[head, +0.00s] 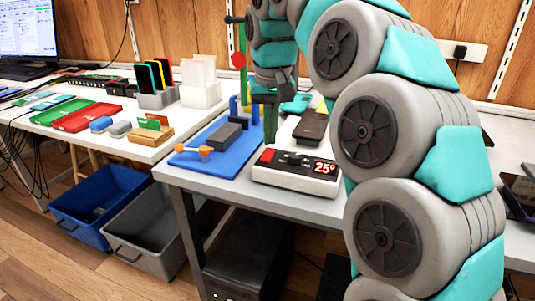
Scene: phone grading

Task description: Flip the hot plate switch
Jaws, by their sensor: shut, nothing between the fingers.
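The hot plate (294,176) is a low white box near the front edge of the table (240,192), with a dark top and a display reading 25°. A red patch shows at the left of its top; I cannot tell whether it is the switch. My gripper (271,138) points down just behind the hot plate's left part, shut and empty. Its tips look close to the back edge of the hot plate, but I cannot tell whether they touch.
A blue mat (215,163) with a dark block and an orange-tipped tool lies left of the hot plate. A dark phone-like slab (311,126) lies behind it. My arm covers the table's right part. Blue and grey bins (148,232) stand on the floor.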

